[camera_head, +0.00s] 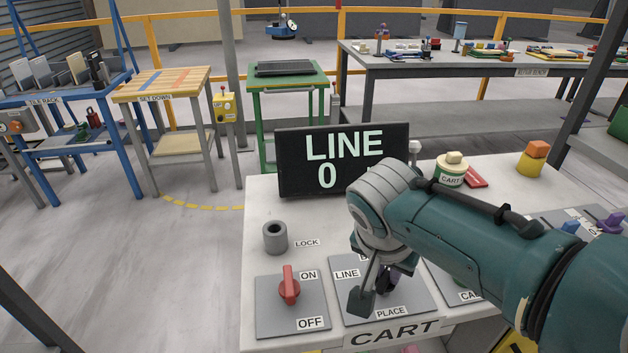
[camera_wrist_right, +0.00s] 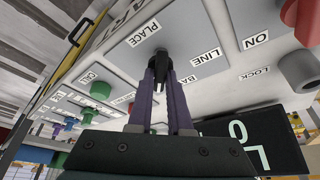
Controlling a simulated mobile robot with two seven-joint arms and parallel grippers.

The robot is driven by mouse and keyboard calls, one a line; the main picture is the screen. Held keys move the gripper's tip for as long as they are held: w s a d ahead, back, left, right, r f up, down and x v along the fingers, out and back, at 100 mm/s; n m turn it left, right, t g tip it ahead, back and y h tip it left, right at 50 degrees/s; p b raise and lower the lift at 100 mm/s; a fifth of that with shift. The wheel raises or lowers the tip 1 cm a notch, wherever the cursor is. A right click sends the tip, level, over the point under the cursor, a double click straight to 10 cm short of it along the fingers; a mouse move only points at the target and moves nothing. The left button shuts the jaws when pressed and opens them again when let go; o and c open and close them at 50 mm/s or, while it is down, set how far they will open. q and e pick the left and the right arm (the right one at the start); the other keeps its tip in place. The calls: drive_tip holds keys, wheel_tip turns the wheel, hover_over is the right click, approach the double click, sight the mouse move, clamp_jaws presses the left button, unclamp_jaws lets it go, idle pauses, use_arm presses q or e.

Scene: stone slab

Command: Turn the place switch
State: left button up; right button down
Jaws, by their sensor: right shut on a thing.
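The place switch (camera_wrist_right: 158,53) is a dark knob on a grey plate (camera_head: 345,272) labelled LINE and PLACE, with a third label partly covered. My right gripper (camera_head: 386,282) reaches down over this plate from the right. In the wrist view its two purple fingers (camera_wrist_right: 160,75) are closed around the dark knob. In the head view my wrist and gripper hide most of the knob, so its exact pointing direction is unclear. A black display (camera_head: 300,150) behind the plate reads LINE and 0, with more hidden by my arm. My left gripper is not in view.
To the left, a red ON/OFF knob (camera_head: 289,287) and a grey LOCK cylinder (camera_head: 275,237) stand close by. Another labelled panel lies right, partly behind my arm.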

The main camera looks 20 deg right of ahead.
drive_tip(key=shift+m, duration=0.4)
drive_tip(key=c, duration=0.8)
unclamp_jaws()
drive_tip(key=shift+c, duration=0.2)
drive_tip(key=shift+a+r, duration=0.1)
drive_tip(key=shift+r, duration=0.3)
drive_tip(key=p+v, duration=0.3)
drive_tip(key=v, duration=0.6)
drive_tip(key=shift+p, duration=0.3)
